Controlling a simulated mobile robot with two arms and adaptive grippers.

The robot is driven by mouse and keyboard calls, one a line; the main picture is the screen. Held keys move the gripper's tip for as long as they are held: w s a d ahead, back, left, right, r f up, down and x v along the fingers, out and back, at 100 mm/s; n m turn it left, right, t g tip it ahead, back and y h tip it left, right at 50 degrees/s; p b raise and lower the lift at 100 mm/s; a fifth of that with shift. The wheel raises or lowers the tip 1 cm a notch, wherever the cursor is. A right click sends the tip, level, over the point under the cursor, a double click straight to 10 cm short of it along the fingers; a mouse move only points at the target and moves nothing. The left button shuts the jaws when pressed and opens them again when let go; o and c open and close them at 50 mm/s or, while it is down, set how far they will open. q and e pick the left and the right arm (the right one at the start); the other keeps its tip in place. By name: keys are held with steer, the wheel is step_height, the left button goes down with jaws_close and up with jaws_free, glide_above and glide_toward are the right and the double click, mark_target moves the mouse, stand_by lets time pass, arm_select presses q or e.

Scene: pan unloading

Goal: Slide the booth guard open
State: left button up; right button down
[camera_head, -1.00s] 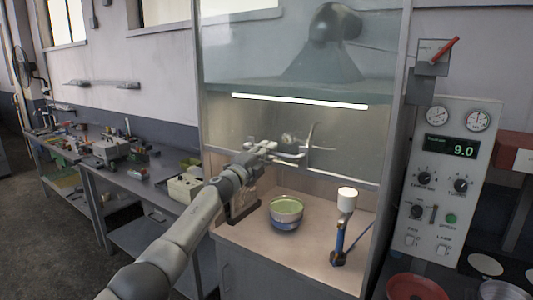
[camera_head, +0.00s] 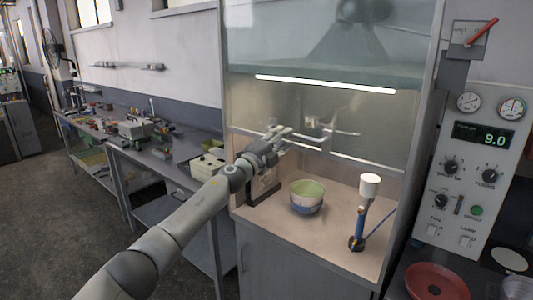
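The booth guard (camera_head: 250,105) is a clear pane across the upper front of the booth. Its pale lower rail (camera_head: 370,163) runs slanting down to the right, above the booth's opening. My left gripper (camera_head: 288,139) is in front of the pane, just above this rail, left of the pane's middle. Its fingers look parted, with nothing seen between them. Pale grey shapes (camera_head: 328,133) show just right of the fingers; I cannot tell whether they are a handle or a reflection. Whether the fingers touch the guard is unclear. My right gripper is not in view.
Inside the booth, a green and blue bowl (camera_head: 306,198) and a blue burner with a white top (camera_head: 360,215) stand on the booth floor. A control panel (camera_head: 470,170) is at the right. A cluttered workbench (camera_head: 165,165) is at the left.

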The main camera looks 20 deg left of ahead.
arm_select(q)
steer(key=v, duration=0.8)
steer(key=shift+f, duration=0.1)
stand_by(0.3)
